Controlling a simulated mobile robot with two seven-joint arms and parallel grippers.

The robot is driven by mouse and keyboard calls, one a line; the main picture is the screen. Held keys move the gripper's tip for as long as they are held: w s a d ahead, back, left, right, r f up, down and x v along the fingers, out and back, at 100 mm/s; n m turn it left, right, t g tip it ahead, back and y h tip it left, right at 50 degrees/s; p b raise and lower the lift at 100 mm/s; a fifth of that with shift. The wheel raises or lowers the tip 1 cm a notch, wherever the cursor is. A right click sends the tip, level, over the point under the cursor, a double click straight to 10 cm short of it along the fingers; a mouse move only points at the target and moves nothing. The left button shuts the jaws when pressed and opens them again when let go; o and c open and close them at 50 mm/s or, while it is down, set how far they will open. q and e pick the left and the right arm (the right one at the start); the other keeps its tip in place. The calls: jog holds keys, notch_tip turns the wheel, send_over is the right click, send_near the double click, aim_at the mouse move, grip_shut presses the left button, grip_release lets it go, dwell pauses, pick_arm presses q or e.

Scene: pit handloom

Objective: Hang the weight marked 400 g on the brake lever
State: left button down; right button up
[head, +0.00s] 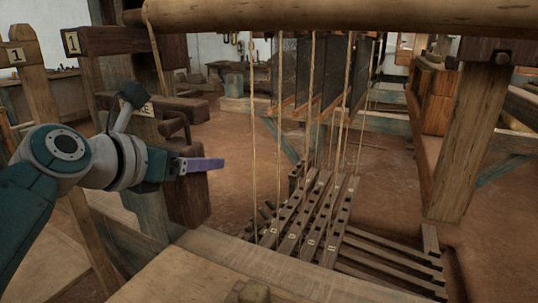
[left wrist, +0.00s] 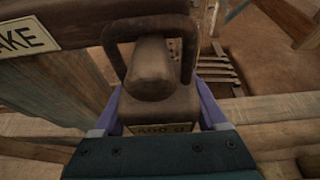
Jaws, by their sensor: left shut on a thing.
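My left gripper (left wrist: 160,115) is shut on a brown weight (left wrist: 135,105) with a label that reads 400 g, partly cut off by my gripper's body. The weight has a loop handle at its top, around or behind a thick rounded brown piece; I cannot tell whether the loop is over the lever. The brake lever (left wrist: 75,22) is a brown wooden bar at the upper left of the left wrist view, with a sign ending in AKE. My right gripper is not in view.
Several numbered treadles (head: 310,215) lie low in the pit, with cords running up from them. A wooden bench edge (head: 230,262) is in front. Posts marked 1 (head: 30,60) stand at the left. A thick round beam (head: 330,17) crosses the top.

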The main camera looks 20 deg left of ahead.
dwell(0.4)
pick_arm(q)
jog(key=shift+c, duration=0.4)
grip_release()
jog(key=shift+o, duration=0.4)
jog(key=p+v, duration=0.8)
jog(key=v, duration=0.9)
jog(key=shift+p, duration=0.3)
